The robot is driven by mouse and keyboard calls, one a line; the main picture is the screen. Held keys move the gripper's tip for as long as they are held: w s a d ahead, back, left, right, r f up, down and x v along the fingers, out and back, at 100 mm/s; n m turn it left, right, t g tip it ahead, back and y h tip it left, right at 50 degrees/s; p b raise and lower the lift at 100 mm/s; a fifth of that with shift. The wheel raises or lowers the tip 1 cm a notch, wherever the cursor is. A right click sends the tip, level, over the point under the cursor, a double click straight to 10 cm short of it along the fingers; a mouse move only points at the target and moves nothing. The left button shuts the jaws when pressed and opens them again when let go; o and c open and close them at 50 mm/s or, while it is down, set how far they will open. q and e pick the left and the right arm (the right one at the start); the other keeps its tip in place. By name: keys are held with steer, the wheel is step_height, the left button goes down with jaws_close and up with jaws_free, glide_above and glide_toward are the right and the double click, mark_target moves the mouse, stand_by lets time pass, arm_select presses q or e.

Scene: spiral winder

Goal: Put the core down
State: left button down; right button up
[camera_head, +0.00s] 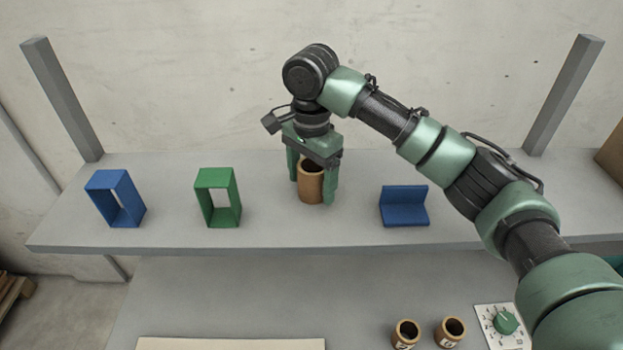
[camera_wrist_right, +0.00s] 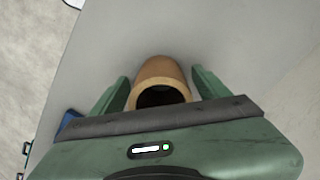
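The core is a brown hollow cylinder (camera_head: 312,186) standing upright on the grey shelf (camera_head: 265,225), near its middle. My right gripper (camera_head: 312,193) reaches down over it from above, with one green finger on each side. In the right wrist view the core (camera_wrist_right: 162,72) sits between the fingers of the right gripper (camera_wrist_right: 160,74), its dark hole facing the camera. Narrow gaps show between the core and both fingers, so the gripper looks open around it. The core's base appears to rest on the shelf. My left gripper is in neither view.
A blue frame (camera_head: 92,188) and a green frame (camera_head: 203,200) stand left of the core. A blue angled bracket (camera_head: 404,217) stands to the right. Below, two small cores (camera_head: 407,324) (camera_head: 461,325) stand near a dial panel (camera_head: 488,318). Shelf between green frame and core is clear.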

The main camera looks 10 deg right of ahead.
steer(key=shift+w+r+b, duration=0.1)
steer(key=shift+r+b, duration=0.2)
steer(key=shift+r, duration=0.15)
step_height(320, 180, up, 11)
steer(key=b, duration=0.1)
steer(key=shift+r+b, duration=0.15)
steer(key=shift+b, duration=0.15)
stand_by(0.4)
